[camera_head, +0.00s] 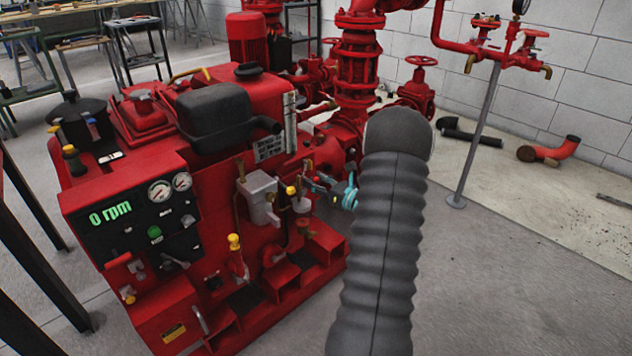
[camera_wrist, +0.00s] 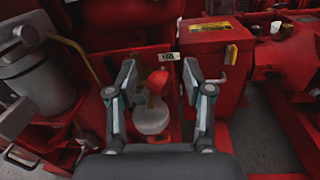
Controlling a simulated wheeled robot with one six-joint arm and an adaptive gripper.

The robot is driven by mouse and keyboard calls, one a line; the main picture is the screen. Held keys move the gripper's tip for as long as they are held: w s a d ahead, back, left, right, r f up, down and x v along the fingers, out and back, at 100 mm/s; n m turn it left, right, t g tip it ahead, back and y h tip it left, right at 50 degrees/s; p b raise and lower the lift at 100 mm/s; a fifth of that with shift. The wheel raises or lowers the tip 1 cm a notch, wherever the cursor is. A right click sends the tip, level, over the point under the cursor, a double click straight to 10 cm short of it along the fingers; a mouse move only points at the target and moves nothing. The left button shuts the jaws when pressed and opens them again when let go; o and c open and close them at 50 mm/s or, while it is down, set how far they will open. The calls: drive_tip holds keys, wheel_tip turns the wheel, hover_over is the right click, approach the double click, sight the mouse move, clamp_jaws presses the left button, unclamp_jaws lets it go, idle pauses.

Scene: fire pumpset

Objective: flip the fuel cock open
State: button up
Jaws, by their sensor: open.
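The fuel cock appears to be the small red lever (camera_wrist: 158,82) above a whitish round bowl (camera_wrist: 151,117) in the wrist view. My gripper (camera_wrist: 159,76) is open, with one finger on each side of the lever and a visible gap on both sides. I cannot tell how far the lever is in depth from the fingertips. In the head view my gripper (camera_head: 318,184) reaches in from the right, close to the white bowl (camera_head: 302,205) on the engine's side. The lever's base and its exact setting are hard to make out.
The red engine (camera_head: 215,150) carries a gauge panel (camera_head: 150,220) reading 0 rpm. In the wrist view a red box (camera_wrist: 206,60) with a yellow label stands right of the lever, and a grey canister (camera_wrist: 32,78) left. Open floor (camera_head: 480,270) lies to the right.

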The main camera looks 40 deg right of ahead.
clamp_jaws()
drive_tip(key=shift+b, duration=0.4)
drive_tip(key=a+n+b, duration=0.1)
drive_tip(key=n+b, duration=0.1)
drive_tip(key=b, duration=0.2)
drive_tip(key=a+n+b, duration=0.1)
drive_tip(key=n+b, duration=0.2)
drive_tip(key=b, duration=0.1)
drive_tip(key=a+r+n+b, duration=0.1)
drive_tip(key=n+b, duration=0.1)
drive_tip(key=b, duration=0.2)
drive_tip(key=shift+s+a+r+n+g+h, duration=0.1)
drive_tip(key=shift+s+a+n+g+h, duration=0.05)
drive_tip(key=shift+a+n+g+h, duration=0.2)
drive_tip(key=shift+d, duration=0.1)
unclamp_jaws()
